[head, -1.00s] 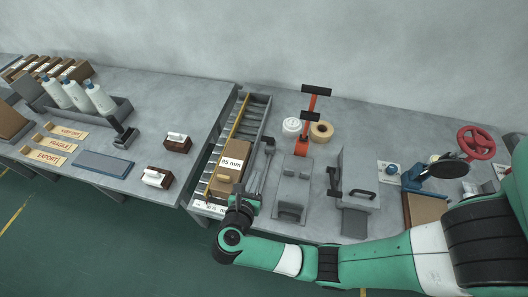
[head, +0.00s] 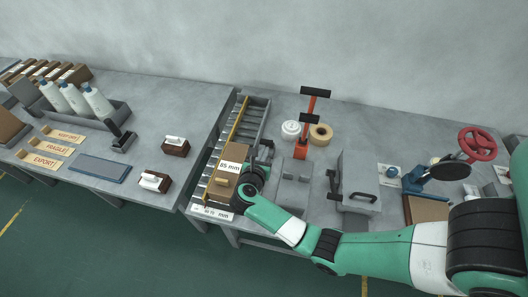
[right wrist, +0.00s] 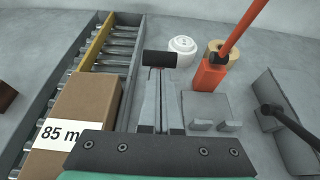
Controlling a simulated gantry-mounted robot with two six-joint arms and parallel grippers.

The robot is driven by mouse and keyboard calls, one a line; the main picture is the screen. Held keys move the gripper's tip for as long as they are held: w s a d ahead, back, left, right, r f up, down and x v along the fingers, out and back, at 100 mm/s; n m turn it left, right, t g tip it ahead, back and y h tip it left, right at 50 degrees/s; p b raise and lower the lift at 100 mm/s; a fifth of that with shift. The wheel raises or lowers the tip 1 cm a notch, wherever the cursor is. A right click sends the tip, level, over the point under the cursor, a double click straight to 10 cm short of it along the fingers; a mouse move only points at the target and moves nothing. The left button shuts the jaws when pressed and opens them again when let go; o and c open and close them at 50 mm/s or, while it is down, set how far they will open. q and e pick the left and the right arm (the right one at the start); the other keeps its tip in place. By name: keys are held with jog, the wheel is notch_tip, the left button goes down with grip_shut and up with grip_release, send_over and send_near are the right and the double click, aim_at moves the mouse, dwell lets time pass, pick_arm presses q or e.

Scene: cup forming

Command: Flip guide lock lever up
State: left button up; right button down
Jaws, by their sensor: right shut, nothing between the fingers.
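My right gripper (head: 263,149) is over the right side of the roller track, beside the cardboard box (head: 228,175) marked 85 mm. In the right wrist view its two fingers (right wrist: 158,78) are together and empty. A small black block (right wrist: 160,58) with a thin reddish edge below it shows just beyond the fingertips. I cannot tell whether it is the guide lock lever's grip or whether the fingers touch it. The lever is not clearly seen in the head view, where my gripper and wrist cover that side of the track. My left gripper is not in view.
A yellow guide rail (head: 238,118) runs along the track. To the right stand an orange post (head: 302,146) with black crossbars, a white roll (head: 291,130), a tan tape roll (head: 320,133) and a grey fixture (head: 355,192) with a black handle. The left table holds bottles and labels.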

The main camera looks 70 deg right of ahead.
aim_at(266, 140)
jog(key=d+r+p, duration=0.2)
jog(key=shift+w+d+r, duration=0.2)
jog(key=shift+d+r, duration=0.05)
jog(key=shift+r, duration=0.05)
jog(key=shift+w+d, duration=0.1)
jog(key=shift+d, duration=0.2)
